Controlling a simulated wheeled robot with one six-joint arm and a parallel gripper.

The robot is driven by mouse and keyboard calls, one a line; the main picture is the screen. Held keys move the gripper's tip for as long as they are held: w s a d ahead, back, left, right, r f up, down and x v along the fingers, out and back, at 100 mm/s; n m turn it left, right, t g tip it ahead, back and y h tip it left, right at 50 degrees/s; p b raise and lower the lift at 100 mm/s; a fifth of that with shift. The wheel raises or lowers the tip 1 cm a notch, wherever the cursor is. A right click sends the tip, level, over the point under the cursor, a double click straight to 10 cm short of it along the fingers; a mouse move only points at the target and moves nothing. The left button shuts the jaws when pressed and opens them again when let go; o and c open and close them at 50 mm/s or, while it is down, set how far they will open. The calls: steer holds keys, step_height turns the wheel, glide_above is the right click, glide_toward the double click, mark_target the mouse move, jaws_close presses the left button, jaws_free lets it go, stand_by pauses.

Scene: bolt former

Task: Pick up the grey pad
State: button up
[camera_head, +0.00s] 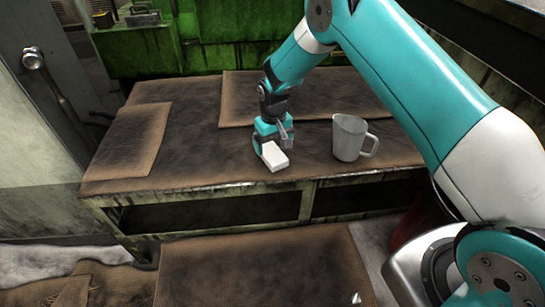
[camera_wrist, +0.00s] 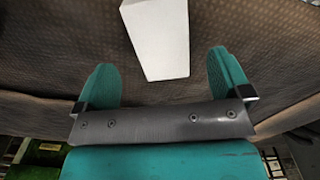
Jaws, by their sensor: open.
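The grey pad (camera_head: 273,157) shows as a pale, nearly white block near the front edge of the workbench (camera_head: 200,165). My gripper (camera_head: 270,141) is low over the bench at the pad's far end, pointing down. In the wrist view the pad (camera_wrist: 160,38) runs from the top edge down into the space between my two teal fingers (camera_wrist: 160,62). The fingers are spread, with a gap on each side of the pad. I cannot tell the exact height of the fingertips against it.
A grey metal jug (camera_head: 348,138) with its handle to the right stands right of the pad. Brown mats (camera_head: 130,140) lie on the bench at the left and back. A green machine (camera_head: 150,50) stands behind. The bench left of the pad is clear.

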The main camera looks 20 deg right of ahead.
mark_target(272, 153)
step_height(272, 153, down, 4)
steer(key=shift+w+a+f+b, duration=0.1)
steer(key=shift+f+b, duration=0.15)
steer(key=shift+b, duration=0.15)
steer(key=c, duration=1.1)
steer(key=shift+o, duration=0.2)
steer(key=shift+r, duration=0.2)
step_height(272, 153, up, 20)
steer(key=p, duration=0.3)
steer(key=shift+f, duration=0.1)
